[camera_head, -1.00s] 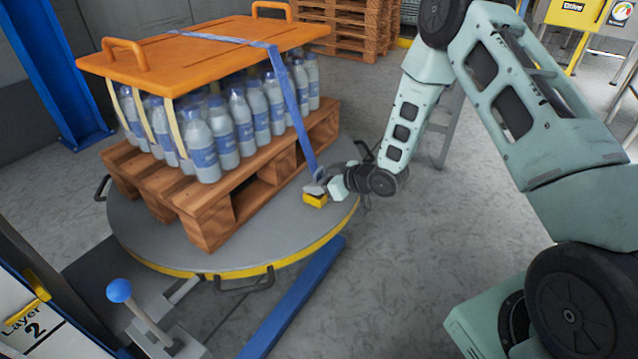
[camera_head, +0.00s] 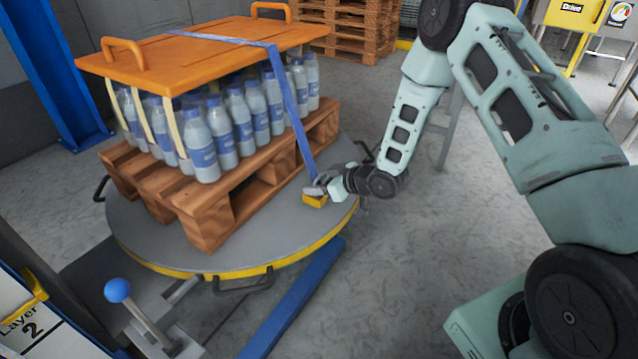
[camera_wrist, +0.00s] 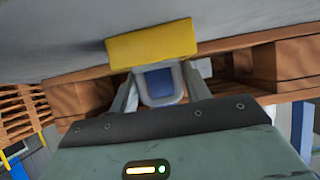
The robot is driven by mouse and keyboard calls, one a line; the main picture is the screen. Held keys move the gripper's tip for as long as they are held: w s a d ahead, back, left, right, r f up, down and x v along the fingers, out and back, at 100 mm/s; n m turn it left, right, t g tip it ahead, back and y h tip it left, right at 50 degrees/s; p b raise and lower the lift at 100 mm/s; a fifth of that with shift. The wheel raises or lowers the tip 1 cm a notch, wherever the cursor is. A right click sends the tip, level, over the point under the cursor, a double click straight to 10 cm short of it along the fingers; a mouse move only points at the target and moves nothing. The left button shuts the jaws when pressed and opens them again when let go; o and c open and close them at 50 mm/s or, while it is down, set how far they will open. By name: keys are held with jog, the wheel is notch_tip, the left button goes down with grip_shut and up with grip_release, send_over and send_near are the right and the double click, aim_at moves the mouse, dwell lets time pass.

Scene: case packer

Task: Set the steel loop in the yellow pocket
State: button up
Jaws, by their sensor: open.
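The yellow pocket (camera_head: 314,201) is a small block at the turntable's edge near my gripper. It shows in the wrist view (camera_wrist: 152,45) just above the steel loop. The steel loop (camera_wrist: 161,101) is a grey rounded frame with blue strap showing through it. It lies between my two fingers, right by the pocket; whether it is seated cannot be told. The blue strap (camera_head: 290,97) runs down from the orange lid to this spot. My gripper (camera_wrist: 160,89) is open, its fingers on either side of the loop. In the head view my gripper (camera_head: 323,186) partly hides the loop.
A wooden pallet (camera_head: 208,205) with several bottles under an orange lid (camera_head: 190,55) stands on the round turntable (camera_head: 150,240). A blue-knobbed lever (camera_head: 117,291) stands at the front left. Stacked pallets (camera_head: 345,30) are behind. The floor to the right is mostly clear.

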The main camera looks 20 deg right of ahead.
jog(key=shift+s+r+p, duration=0.1)
jog(key=shift+r+p, duration=0.05)
jog(key=shift+p, duration=0.2)
jog(key=shift+o, duration=0.2)
jog(key=p+v, duration=0.1)
jog(key=v, duration=1)
jog(key=shift+r, duration=0.35)
jog(key=s+a+r+g+h, duration=0.4)
jog(key=s+a+r, duration=0.3)
jog(key=a+r, duration=0.3)
jog(key=s+a+r+g+h, duration=0.1)
jog(key=s+a+r+g, duration=0.1)
jog(key=s, duration=0.5)
jog(key=s+a+r+g, duration=0.2)
jog(key=s, duration=0.6)
jog(key=s+a+r+g+h, duration=0.1)
jog(key=s+a+r+g, duration=0.1)
jog(key=s, duration=0.6)
jog(key=shift+a+r+h, duration=0.3)
jog(key=shift+a, duration=0.05)
jog(key=shift+w, duration=0.1)
